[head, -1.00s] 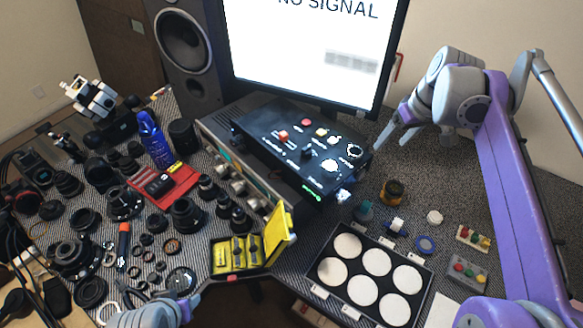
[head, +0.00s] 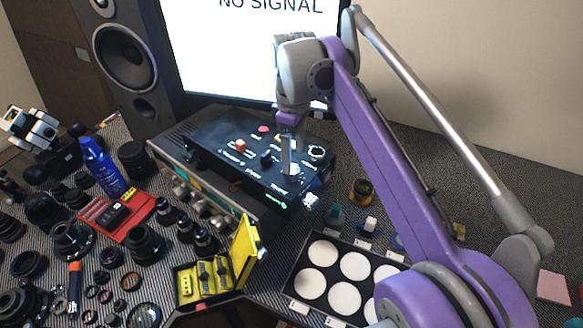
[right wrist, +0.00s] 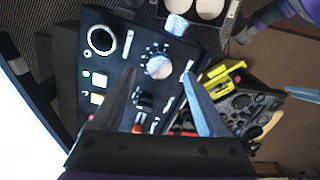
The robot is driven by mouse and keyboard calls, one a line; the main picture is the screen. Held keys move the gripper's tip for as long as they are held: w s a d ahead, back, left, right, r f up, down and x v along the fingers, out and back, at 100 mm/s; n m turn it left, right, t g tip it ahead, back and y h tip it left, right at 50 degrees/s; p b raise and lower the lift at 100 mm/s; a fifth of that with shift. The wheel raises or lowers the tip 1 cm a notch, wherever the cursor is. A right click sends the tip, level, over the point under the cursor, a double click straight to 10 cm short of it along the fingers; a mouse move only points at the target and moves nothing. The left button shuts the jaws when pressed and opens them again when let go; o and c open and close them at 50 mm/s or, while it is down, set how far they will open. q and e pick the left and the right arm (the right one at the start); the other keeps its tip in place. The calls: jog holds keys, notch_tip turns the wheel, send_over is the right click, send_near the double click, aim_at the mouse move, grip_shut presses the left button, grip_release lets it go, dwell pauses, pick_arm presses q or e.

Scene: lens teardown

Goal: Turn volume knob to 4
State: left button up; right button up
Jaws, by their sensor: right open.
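The black control box (head: 225,135) sits under the monitor, with several knobs, buttons and switches on its top. A pale round knob (head: 293,170) with dial marks is near its front right; I take it as the volume knob, but its label is too small to read. In the right wrist view the white knob (right wrist: 158,66) shows with tick marks around it. My right gripper (head: 291,168) points down over this knob. In the wrist view its open fingers (right wrist: 160,75) lie either side of the knob; I cannot tell whether they touch it. My left gripper is out of view.
The monitor (head: 235,50) stands close behind. A yellow open case (head: 245,255), lens parts and a tray of white discs (head: 300,285) lie in front.

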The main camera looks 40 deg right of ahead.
aim_at(293, 169)
jog(key=shift+f+b, duration=0.3)
jog(key=shift+f, duration=1.95)
jog(key=shift+c, duration=0.4)
grip_shut()
